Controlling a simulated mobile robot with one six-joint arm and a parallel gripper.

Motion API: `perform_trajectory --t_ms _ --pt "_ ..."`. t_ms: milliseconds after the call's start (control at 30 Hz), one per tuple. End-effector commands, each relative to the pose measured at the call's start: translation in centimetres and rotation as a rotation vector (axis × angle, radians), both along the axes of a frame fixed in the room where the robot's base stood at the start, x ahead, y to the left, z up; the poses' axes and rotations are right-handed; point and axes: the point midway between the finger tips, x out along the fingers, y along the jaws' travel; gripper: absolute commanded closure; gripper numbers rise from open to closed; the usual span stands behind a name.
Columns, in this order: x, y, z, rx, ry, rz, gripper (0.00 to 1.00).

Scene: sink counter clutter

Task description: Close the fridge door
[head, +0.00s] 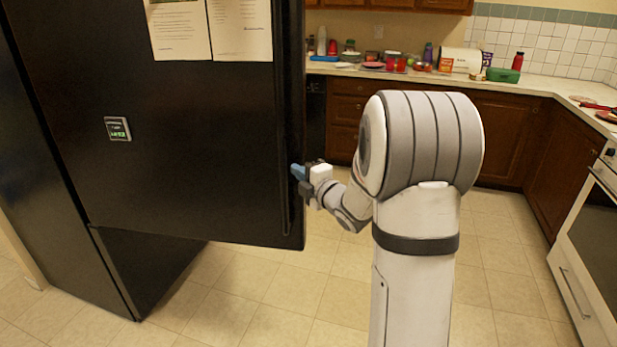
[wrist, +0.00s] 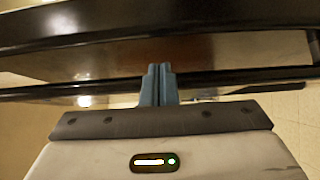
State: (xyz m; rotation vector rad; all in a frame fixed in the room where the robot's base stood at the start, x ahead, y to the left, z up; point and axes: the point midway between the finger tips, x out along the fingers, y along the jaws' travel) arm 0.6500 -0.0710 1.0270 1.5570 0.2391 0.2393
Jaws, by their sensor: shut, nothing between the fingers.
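The black fridge door (head: 200,165) stands open at the left of the head view. Its lower edge hangs out over the floor, away from the black lower part (head: 145,265) of the fridge. A long dark handle (head: 284,150) runs down near its right edge. My gripper (head: 298,172) is at that right edge, with its blue fingertips against or very near the door. In the wrist view my gripper (wrist: 158,72) is shut and empty, its fingers side by side. They point at dark glossy bars of the door (wrist: 60,30); contact is unclear.
A cluttered counter (head: 545,85) with cabinets runs along the back. A white oven (head: 590,250) stands at the right. The tiled floor (head: 270,300) in front of the fridge is clear.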

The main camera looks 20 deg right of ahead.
Motion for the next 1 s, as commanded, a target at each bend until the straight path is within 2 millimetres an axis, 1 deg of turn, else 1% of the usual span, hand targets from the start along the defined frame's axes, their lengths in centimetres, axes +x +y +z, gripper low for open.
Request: perform_trajectory --t_ms 33,100,200,633,767,867,1000 --pt "0.7 0.2 0.1 0.0 0.0 0.001 1.0" --pt "1.4 0.5 0.1 0.0 0.0 0.001 1.0" --pt "2.0 0.7 0.1 0.0 0.0 0.0 1.0" --pt "2.4 0.7 0.0 0.0 0.0 0.0 1.0" --pt "2.9 0.7 0.0 0.0 -0.001 0.011 1.0" --pt "3.9 0.6 0.1 0.003 -0.003 0.027 1.0" --pt "6.3 0.5 0.2 0.005 -0.008 0.069 1.0"
